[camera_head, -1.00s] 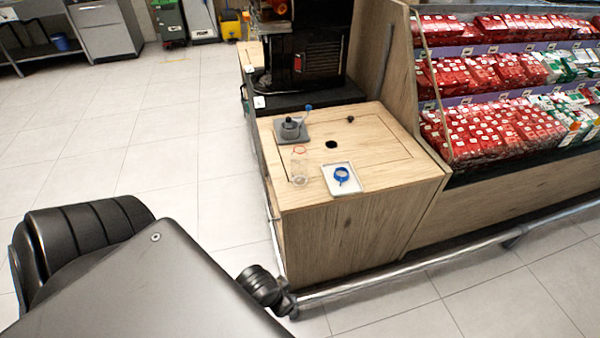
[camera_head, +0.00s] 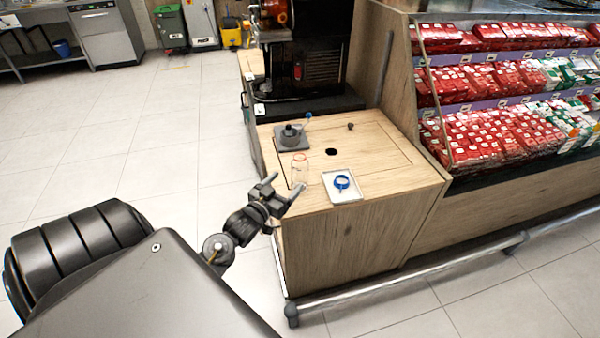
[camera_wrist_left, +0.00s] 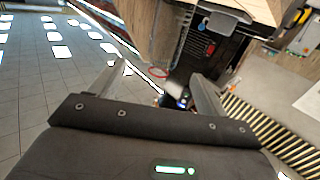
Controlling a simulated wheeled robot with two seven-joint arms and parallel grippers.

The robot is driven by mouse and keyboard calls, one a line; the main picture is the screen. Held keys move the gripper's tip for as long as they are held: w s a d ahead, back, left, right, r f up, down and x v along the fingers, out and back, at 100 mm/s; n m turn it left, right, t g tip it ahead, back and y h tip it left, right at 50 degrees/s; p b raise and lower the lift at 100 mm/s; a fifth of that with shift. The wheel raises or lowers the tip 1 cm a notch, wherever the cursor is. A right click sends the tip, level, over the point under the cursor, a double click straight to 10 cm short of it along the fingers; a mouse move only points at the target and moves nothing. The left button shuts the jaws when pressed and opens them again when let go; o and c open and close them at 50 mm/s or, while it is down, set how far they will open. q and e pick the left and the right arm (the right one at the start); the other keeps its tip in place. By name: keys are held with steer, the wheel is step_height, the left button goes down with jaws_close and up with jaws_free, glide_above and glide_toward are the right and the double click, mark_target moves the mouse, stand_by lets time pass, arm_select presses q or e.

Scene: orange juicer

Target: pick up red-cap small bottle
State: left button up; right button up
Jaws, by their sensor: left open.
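The small clear bottle (camera_head: 299,170) with a red ring at its top stands upright near the left front edge of the wooden counter in the head view. My left gripper (camera_head: 287,184) is open and empty, just left of and in front of the bottle, at the counter's edge. In the left wrist view the fingers of the left gripper (camera_wrist_left: 158,74) are spread apart. A red ring, likely the bottle's top (camera_wrist_left: 157,72), shows between and beyond the fingertips; the clear body is hard to make out. My right gripper is not in view.
A white tray (camera_head: 353,194) with a blue ring (camera_head: 342,182) lies right of the bottle. A grey holder (camera_head: 291,135) stands behind it. The counter (camera_head: 385,165) has a dark round hole. A black machine (camera_head: 305,55) stands at the back; shelves of red packs are at right.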

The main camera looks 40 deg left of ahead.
mark_target(296, 169)
arm_select(q)
steer(key=w, duration=0.5)
steer(key=shift+a+r, duration=0.2)
steer(key=shift+a, duration=0.2)
steer(key=shift+w, duration=0.25)
steer(key=shift+w+p, duration=0.15)
steer(key=shift+p, duration=0.15)
steer(key=shift+w+a+r, duration=0.1)
steer(key=shift+w+a, duration=0.05)
steer(key=shift+w, duration=0.1)
steer(key=w, duration=0.3)
steer(key=shift+w+a+p, duration=0.3)
steer(key=shift+a+p, duration=0.1)
steer(key=shift+w+f, duration=0.2)
steer(key=shift+w, duration=0.25)
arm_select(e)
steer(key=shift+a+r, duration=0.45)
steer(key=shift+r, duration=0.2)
